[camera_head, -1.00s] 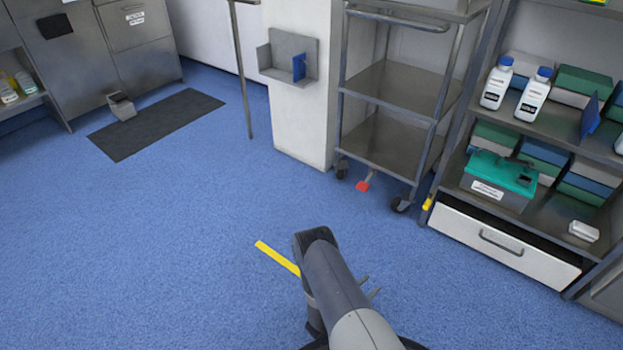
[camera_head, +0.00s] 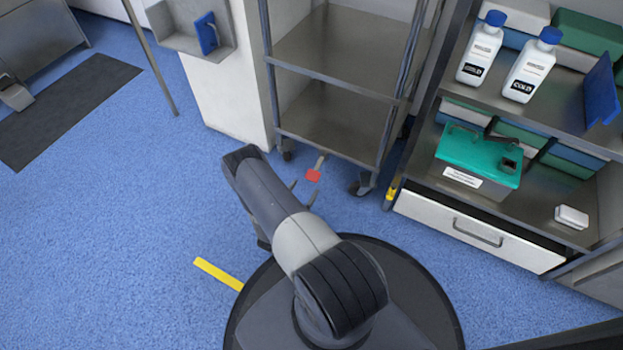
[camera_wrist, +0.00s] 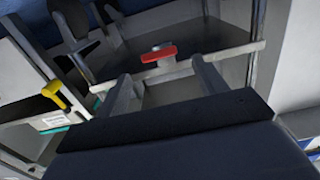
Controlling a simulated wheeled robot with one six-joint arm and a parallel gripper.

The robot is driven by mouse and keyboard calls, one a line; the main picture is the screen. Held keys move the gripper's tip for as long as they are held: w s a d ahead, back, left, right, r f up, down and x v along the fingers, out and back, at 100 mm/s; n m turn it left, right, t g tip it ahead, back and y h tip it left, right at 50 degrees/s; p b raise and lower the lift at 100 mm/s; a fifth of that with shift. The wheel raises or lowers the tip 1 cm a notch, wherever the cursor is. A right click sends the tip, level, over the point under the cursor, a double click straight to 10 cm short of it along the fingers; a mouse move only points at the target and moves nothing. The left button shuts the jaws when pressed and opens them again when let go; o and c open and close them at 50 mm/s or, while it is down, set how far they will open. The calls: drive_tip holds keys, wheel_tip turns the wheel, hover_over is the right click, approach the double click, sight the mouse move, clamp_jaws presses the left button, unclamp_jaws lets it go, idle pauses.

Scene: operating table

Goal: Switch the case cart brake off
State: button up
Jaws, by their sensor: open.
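The case cart (camera_head: 335,115) is a metal shelf cart on casters, standing upright at upper middle in the head view. Its red brake pedal (camera_head: 313,175) sits on a short grey lever low at the cart's front edge, near the floor. In the wrist view the red pedal (camera_wrist: 159,54) appears just beyond and between the fingers. My gripper (camera_head: 303,190) is open and empty, with its two fingers (camera_wrist: 160,72) spread apart toward the pedal. I cannot tell whether a finger touches it. Part of the gripper is hidden behind my arm in the head view.
A shelving unit (camera_head: 420,180) with bottles, boxes and a teal-lidded case (camera_head: 478,155) stands close right of the cart. A yellow piece (camera_head: 391,193) is on its near post. A white pillar (camera_head: 225,100) stands left.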

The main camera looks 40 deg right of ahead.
sight(311, 179)
drive_tip(key=b+x, duration=0.1)
drive_tip(key=x, duration=0.5)
drive_tip(key=shift+w+d+b, duration=0.15)
drive_tip(key=shift+d+b, duration=0.15)
drive_tip(key=shift+b, duration=0.05)
drive_tip(key=shift+c, duration=0.5)
